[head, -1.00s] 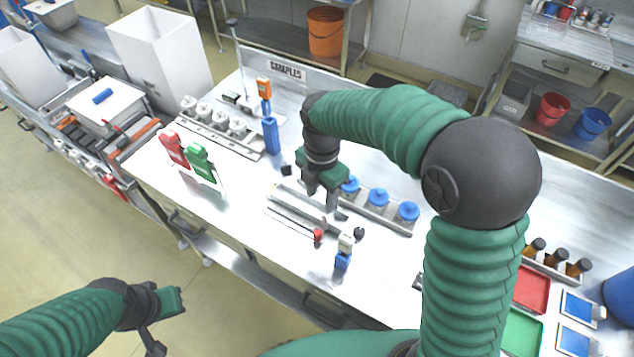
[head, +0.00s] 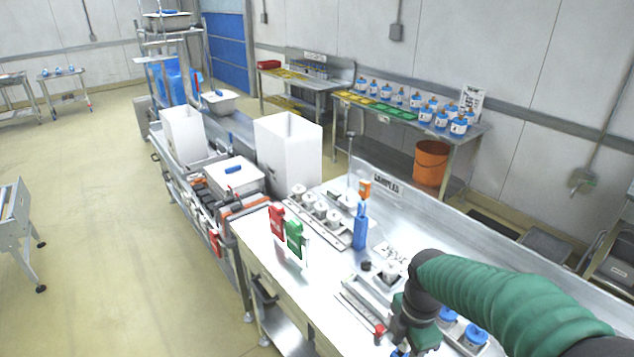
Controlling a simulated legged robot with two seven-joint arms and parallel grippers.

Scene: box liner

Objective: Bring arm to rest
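My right arm comes in from the lower right over the metal table. Its dark wrist and green gripper (head: 403,335) point down beside the long narrow tray with a red-ended piece (head: 362,306). The fingertips are at the bottom edge of the picture and hard to make out, so I cannot tell whether they are open or whether anything is between them. My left gripper is out of view.
Red (head: 277,222) and green (head: 295,238) holders stand at the table's front-left edge. Racks of white-lidded jars (head: 318,210) and a blue bottle (head: 360,228) are behind. Blue-lidded jars (head: 475,336) stand near my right arm.

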